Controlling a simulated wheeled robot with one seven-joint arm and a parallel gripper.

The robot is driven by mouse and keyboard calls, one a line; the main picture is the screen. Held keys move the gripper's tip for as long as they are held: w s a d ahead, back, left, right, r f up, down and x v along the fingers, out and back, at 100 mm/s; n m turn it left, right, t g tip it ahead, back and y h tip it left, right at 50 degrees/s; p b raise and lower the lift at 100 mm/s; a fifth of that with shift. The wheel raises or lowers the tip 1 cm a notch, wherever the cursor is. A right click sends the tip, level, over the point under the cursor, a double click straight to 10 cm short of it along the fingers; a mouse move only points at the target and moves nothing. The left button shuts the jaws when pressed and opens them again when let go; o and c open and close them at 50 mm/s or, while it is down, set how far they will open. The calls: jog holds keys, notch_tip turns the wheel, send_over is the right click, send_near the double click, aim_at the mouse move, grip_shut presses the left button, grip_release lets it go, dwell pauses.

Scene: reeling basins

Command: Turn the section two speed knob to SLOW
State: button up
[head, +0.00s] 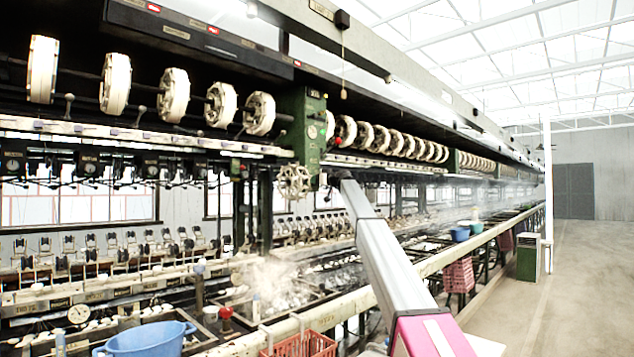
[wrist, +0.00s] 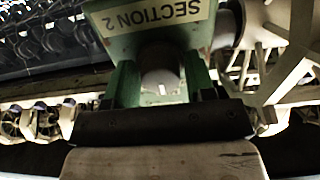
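The section two box is the green housing (head: 308,130) at the middle of the head view. In the wrist view its "SECTION 2" label (wrist: 155,13) appears upside down. A pale, rounded grey knob (wrist: 160,80) sits beside the label, with a small light mark on it. My gripper (wrist: 160,72) has its two greenish fingers on either side of this knob. I cannot tell whether they touch it. The knob's setting and any SLOW marking are not readable. In the head view my silver and magenta arm reaches the box's lower right; fingers and knob cannot be made out there.
A pale spoked handwheel (head: 294,182) stands close beside the box; it also shows in the wrist view (wrist: 275,45). White reels (head: 173,94) line the machine. Steaming basins lie below, with a blue tub (head: 150,340) and red crate (head: 300,345) in front. The right aisle (head: 585,285) is clear.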

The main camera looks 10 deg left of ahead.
jog(key=shift+n, duration=4.4)
jog(key=o, duration=0.7)
jog(key=shift+o, duration=0.2)
jog(key=shift+d, duration=0.1)
jog(key=v, duration=1)
jog(key=shift+s+d, duration=0.25)
